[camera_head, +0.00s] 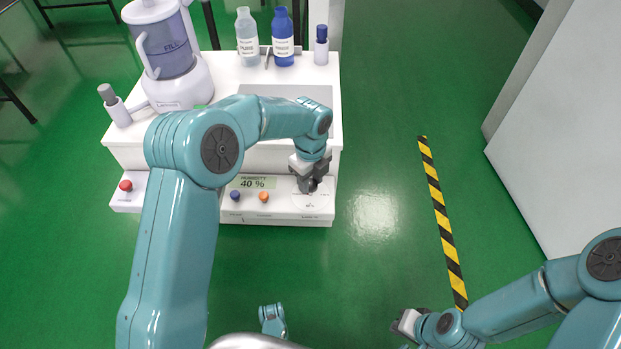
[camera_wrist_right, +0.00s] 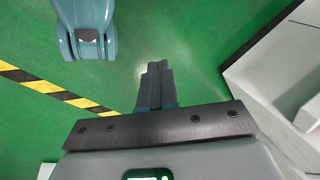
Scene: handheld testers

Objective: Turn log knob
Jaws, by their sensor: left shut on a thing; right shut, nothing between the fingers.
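A round white dial (camera_head: 309,201) with small markings is at the panel's right end. My left gripper (camera_head: 307,186) is over this dial, shut on the knob there. The gripper hides the knob almost wholly. My right gripper (camera_head: 405,325) is low at the lower right of the head view, away from the panel. In the right wrist view its fingers (camera_wrist_right: 157,80) are together with nothing between them.
A blue button (camera_head: 235,195), an orange button (camera_head: 264,197) and a red button (camera_head: 126,185) are on the panel. A humidifier-like machine (camera_head: 165,55) and bottles (camera_head: 283,40) stand on top. Black-yellow tape (camera_head: 440,215) marks the open green floor.

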